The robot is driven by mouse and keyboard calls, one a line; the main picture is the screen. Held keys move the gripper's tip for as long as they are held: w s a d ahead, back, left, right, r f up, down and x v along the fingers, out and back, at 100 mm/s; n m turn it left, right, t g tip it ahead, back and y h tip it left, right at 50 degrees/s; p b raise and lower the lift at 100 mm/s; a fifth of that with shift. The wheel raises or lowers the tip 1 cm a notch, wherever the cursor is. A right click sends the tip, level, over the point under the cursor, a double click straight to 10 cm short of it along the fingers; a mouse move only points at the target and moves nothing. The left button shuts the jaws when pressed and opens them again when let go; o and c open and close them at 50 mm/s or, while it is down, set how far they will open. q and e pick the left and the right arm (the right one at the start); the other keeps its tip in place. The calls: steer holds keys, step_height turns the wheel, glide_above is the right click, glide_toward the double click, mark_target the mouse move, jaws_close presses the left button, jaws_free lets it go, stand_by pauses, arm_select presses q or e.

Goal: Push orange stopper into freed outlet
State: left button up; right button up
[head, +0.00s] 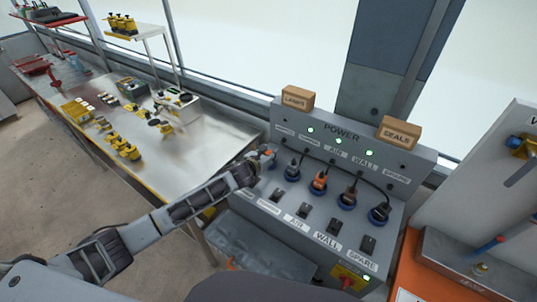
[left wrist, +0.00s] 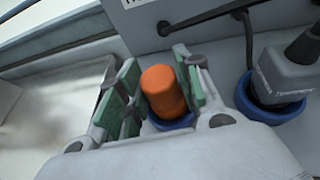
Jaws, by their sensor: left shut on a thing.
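The orange stopper (left wrist: 163,92) stands between the green-padded fingers of my left gripper (left wrist: 155,95) in the left wrist view. The gripper is shut on it. A blue outlet ring (left wrist: 172,124) shows right at the stopper's lower end; the fingers hide most of it, so I cannot tell how deep the stopper sits. In the head view my left gripper (head: 258,162) is at the leftmost outlet of the grey power panel (head: 285,118), with a bit of the orange stopper (head: 265,150) showing. My right gripper is not in view.
Close to the right, a grey plug (head: 292,171) sits in its outlet, then an orange plug (head: 319,182) and more dark plugs with cables. Switches line the panel front. Boxes marked labels (head: 297,97) and seals (head: 398,132) stand on top. A metal bench (head: 205,150) lies left.

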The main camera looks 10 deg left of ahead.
arm_select(q)
steer(key=shift+f, duration=0.25)
stand_by(0.3)
steer(key=o, duration=1.1)
steer(key=shift+s, duration=0.1)
steer(key=shift+v, duration=5.9)
